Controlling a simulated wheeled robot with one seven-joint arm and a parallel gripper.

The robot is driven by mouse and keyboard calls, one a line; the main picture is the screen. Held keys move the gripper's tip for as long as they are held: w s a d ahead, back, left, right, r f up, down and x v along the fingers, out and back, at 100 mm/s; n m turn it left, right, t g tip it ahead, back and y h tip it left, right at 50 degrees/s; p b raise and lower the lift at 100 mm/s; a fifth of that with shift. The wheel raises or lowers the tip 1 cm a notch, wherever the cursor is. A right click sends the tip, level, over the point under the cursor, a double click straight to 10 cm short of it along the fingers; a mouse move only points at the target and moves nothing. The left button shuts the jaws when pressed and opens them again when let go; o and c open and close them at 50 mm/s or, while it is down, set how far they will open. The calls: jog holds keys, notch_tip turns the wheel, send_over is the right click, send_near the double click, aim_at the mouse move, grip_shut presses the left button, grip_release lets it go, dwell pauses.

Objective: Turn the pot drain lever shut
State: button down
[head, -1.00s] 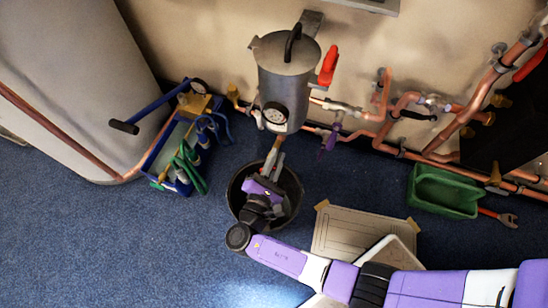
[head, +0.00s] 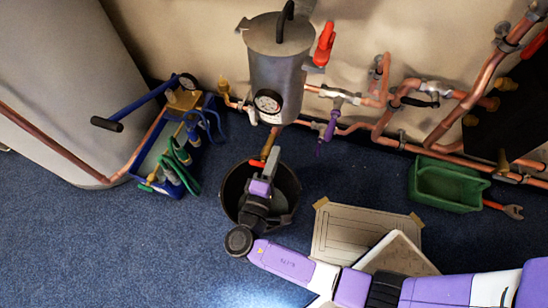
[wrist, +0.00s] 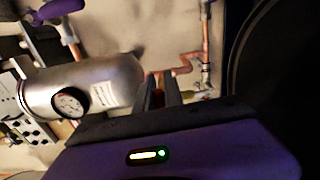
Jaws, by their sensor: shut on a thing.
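The pot (head: 280,80) is a grey metal cylinder with a lidded top and a round gauge, mounted by the wall. A short copper-coloured drain (head: 271,138) hangs below it. My gripper (head: 271,160) is just under the pot, above the black bucket (head: 229,194). In the wrist view my gripper (wrist: 158,92) has its two dark fingers close together, with a small reddish piece between them, apparently the pot drain lever (wrist: 158,88). Most of the lever is hidden by the fingers, so its exact angle cannot be told. The pot also lies sideways in the wrist view (wrist: 100,85).
A red handle (head: 324,45) sits at the pot's upper right, and a purple lever (head: 331,126) on the pipework. Copper pipes (head: 375,125) run along the wall. A blue tool tray (head: 147,165) stands left and a green bin (head: 447,187) right.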

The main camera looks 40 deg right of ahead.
jog(key=shift+f+m+b, duration=0.25)
jog(key=shift+m+b, duration=0.05)
jog(key=shift+m, duration=0.3)
jog(key=c, duration=1.5)
grip_release()
jog(key=shift+o, duration=0.2)
jog(key=shift+r, duration=0.1)
jog(key=p+v, duration=0.2)
jog(key=v, duration=0.6)
jog(key=shift+d, duration=0.1)
